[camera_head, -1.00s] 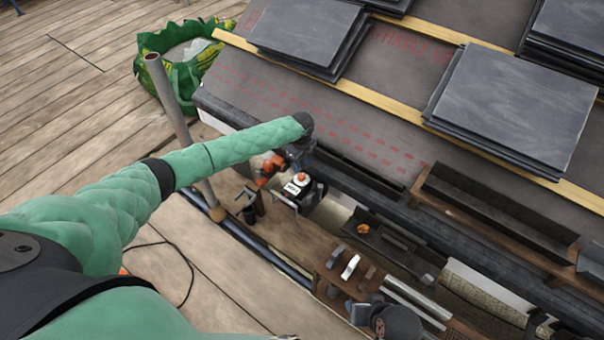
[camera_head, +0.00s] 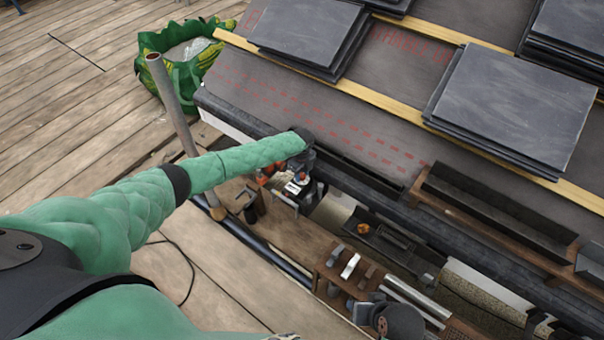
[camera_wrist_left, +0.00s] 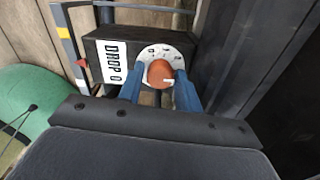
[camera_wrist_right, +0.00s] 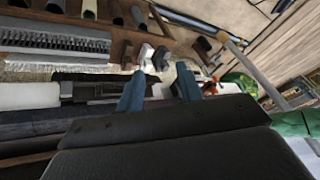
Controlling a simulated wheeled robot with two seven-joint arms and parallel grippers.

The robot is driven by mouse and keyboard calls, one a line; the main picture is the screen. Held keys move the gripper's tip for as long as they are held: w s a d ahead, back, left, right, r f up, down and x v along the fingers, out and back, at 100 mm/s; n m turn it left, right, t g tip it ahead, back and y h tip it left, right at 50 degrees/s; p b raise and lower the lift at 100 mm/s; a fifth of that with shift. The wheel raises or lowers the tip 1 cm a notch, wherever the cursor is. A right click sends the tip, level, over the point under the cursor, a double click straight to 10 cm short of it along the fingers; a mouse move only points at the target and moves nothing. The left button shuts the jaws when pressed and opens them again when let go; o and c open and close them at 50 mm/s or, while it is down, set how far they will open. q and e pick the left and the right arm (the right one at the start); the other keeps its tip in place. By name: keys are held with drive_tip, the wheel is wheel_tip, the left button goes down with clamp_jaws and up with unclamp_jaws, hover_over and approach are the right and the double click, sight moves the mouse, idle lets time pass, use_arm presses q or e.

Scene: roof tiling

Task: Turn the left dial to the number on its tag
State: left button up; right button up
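The left dial (camera_wrist_left: 153,52) is a white numbered disc with an orange knob (camera_wrist_left: 160,73), on a black box (camera_wrist_left: 96,43). A white tag (camera_wrist_left: 112,60) left of it appears to read "DROP 0". The knob also shows small in the head view (camera_head: 301,178). My left gripper (camera_wrist_left: 160,76) has its two blue fingers on either side of the knob, apart from each other. Whether they touch it is hard to tell. The fingers cover part of the disc's numbers. My right gripper (camera_wrist_right: 160,84) is open and empty, above the gutter work.
Slate stacks (camera_head: 510,100) rest on the roof at right. A wooden rack of tools (camera_head: 345,275) and a dark tray (camera_head: 390,240) lie right of the dial.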

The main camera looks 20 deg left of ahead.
use_arm(q)
drive_tip(key=c, duration=0.5)
use_arm(e)
drive_tip(key=shift+d+r, duration=0.1)
use_arm(q)
drive_tip(key=shift+r+n+p, duration=0.1)
drive_tip(key=shift+n+p, duration=0.6)
drive_tip(key=shift+n, duration=0.5)
drive_tip(key=n+p, duration=0.4)
drive_tip(key=n, duration=0.5)
drive_tip(key=n+p, duration=0.1)
drive_tip(key=n, duration=0.1)
drive_tip(key=shift+n+p, duration=0.3)
use_arm(e)
drive_tip(key=s+d+r+g+h, duration=0.2)
drive_tip(key=s+d+r+h, duration=0.1)
drive_tip(key=d+r, duration=0.65)
use_arm(q)
drive_tip(key=n+p, duration=0.3)
drive_tip(key=n, duration=0.5)
drive_tip(key=shift+n+p, duration=0.4)
drive_tip(key=shift+n, duration=0.6)
use_arm(e)
wheel_tip(320, 180, down, 18)
drive_tip(key=w, duration=0.1)
drive_tip(key=shift+w+a+m, duration=0.3)
drive_tip(key=shift+a+m, duration=0.1)
